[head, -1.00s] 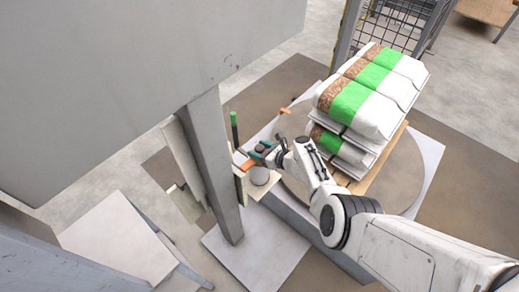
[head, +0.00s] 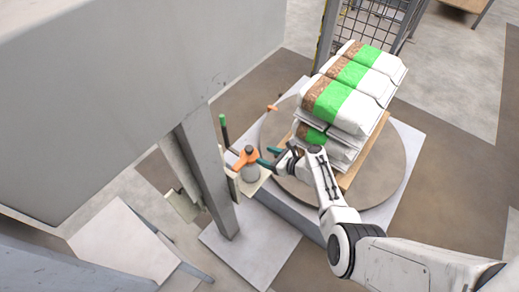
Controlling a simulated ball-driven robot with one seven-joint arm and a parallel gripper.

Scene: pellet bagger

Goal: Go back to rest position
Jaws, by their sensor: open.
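My gripper (head: 268,157), with teal fingers, is open at the end of my white arm, near the middle of the head view. It is just right of an orange-topped grey part (head: 245,158) on a small pale plate (head: 256,183). A narrow gap seems to show between the fingers and the orange piece, but I cannot tell for certain whether they touch. Nothing shows held in the fingers. My arm reaches in from the lower right, in front of the turntable and part of the bag stack.
White, green and brown bags (head: 345,85) are stacked on a wooden pallet (head: 377,140) on a round turntable (head: 395,170). A grey post (head: 205,165) and large grey housing (head: 130,90) stand left. A green-tipped rod (head: 223,125) rises nearby. A mesh fence (head: 365,30) is behind. Open floor lies right.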

